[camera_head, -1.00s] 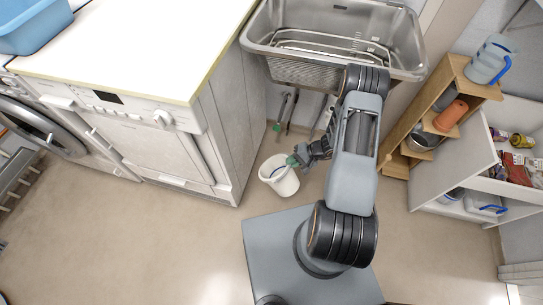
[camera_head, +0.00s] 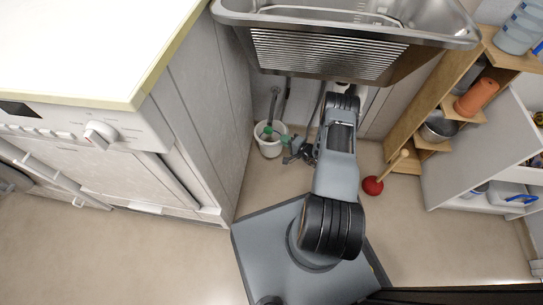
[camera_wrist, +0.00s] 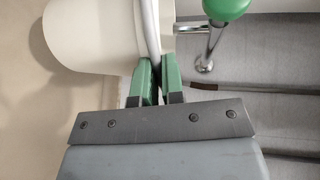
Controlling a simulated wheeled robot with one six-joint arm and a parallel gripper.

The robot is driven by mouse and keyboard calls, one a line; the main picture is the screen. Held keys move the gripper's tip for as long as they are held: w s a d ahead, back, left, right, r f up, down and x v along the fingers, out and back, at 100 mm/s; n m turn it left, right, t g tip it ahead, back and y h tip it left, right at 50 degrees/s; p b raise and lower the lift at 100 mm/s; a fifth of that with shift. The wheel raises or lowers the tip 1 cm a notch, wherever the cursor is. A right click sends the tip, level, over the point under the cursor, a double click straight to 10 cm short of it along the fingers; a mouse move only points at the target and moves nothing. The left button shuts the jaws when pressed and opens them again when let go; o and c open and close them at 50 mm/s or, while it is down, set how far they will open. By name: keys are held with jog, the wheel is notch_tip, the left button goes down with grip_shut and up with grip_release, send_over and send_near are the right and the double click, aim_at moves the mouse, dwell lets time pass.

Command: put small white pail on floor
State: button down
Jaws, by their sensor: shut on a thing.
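The small white pail (camera_head: 269,149) is below the sink, between the cabinet side and my arm. In the wrist view the pail (camera_wrist: 92,35) fills the upper left. My gripper (camera_head: 288,143) is at the pail's right side. In the wrist view its green fingers (camera_wrist: 158,82) are shut on a thin pale strip at the pail's edge; whether this is rim or handle is unclear. Whether the pail's bottom touches the floor (camera_head: 150,255) cannot be told.
The metal sink (camera_head: 335,55) overhangs the pail. A pipe with a green knob (camera_wrist: 226,6) is close to the pail. The white cabinet (camera_head: 205,120) stands left. A red plunger (camera_head: 373,186) and a wooden shelf (camera_head: 403,128) are right. Floor at the front left is clear.

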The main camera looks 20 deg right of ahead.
jog(key=b, duration=0.2)
send_over(280, 150)
jog(key=s, duration=0.2)
jog(key=f, duration=0.5)
jog(key=shift+s+d, duration=0.1)
jog(key=shift+d, duration=0.25)
jog(key=shift+f+b, duration=1.5)
jog(key=shift+f, duration=0.95)
jog(key=c, duration=1.2)
grip_release()
jog(key=shift+s+d, duration=0.1)
